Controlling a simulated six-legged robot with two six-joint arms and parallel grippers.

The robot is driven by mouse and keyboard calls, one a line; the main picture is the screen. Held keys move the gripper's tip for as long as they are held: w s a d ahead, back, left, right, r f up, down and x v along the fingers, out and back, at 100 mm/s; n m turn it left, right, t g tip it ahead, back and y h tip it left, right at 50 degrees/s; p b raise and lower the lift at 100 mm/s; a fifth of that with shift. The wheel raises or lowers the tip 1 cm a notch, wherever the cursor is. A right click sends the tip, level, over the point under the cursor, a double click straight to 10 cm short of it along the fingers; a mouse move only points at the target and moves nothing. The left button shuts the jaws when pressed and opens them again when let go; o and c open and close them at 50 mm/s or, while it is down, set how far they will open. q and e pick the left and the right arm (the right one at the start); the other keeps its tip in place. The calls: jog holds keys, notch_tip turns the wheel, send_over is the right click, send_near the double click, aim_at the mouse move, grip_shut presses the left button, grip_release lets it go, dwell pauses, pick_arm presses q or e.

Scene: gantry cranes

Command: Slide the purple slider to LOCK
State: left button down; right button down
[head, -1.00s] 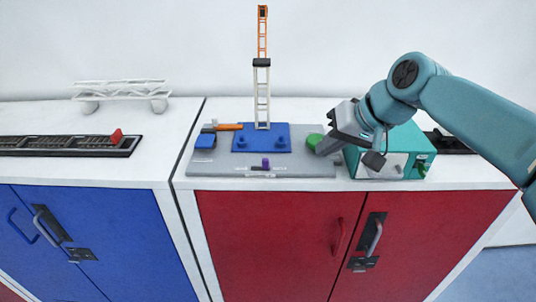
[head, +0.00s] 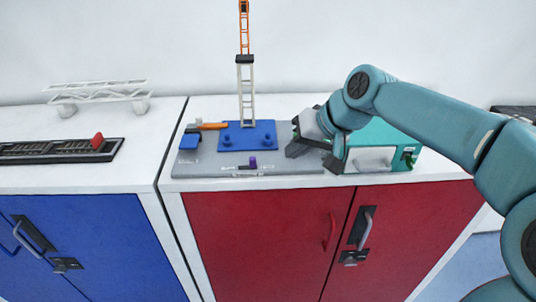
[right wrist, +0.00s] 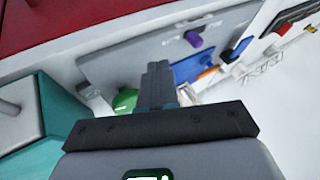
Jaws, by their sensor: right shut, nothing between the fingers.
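The purple slider (head: 253,162) stands upright on the front part of a grey board (head: 205,160), over a dark slot with small lettering that I cannot read. It also shows in the right wrist view (right wrist: 193,39), on the tilted grey board. My right gripper (head: 291,152) is shut and empty over the right side of the board, to the right of the slider and apart from it. In the right wrist view its fingers (right wrist: 158,83) are together, beside a green round knob (right wrist: 125,101). The knob is hidden by the gripper in the head view. My left gripper is not in view.
A blue plate (head: 247,137) with a tall white and orange crane mast (head: 245,90) rises from the board. A blue block (head: 189,141) and an orange bar (head: 213,126) lie at its left. A teal box (head: 390,150) stands right of the board. Red cabinet doors (head: 265,240) are below.

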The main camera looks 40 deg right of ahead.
aim_at(252, 159)
jog(key=x, duration=0.3)
jog(key=shift+w+a+f, duration=0.2)
jog(key=shift+f, duration=0.1)
jog(key=shift+w+a+r+p, duration=0.1)
jog(key=shift+w+a+p, duration=0.2)
jog(key=shift+a, duration=0.25)
jog(key=shift+w+a+r+p, duration=0.15)
jog(key=shift+w+a+p, duration=0.15)
jog(key=shift+a, duration=0.25)
jog(key=shift+w+a+f, duration=0.1)
jog(key=shift+w+a, duration=0.3)
jog(key=shift+a, duration=0.15)
jog(key=shift+w+a+p, duration=0.2)
jog(key=shift+w+a, duration=0.2)
jog(key=shift+a, duration=0.25)
jog(key=shift+w+a+p, duration=0.2)
jog(key=shift+w+a, duration=0.2)
jog(key=shift+a, duration=0.25)
jog(key=shift+d, duration=0.1)
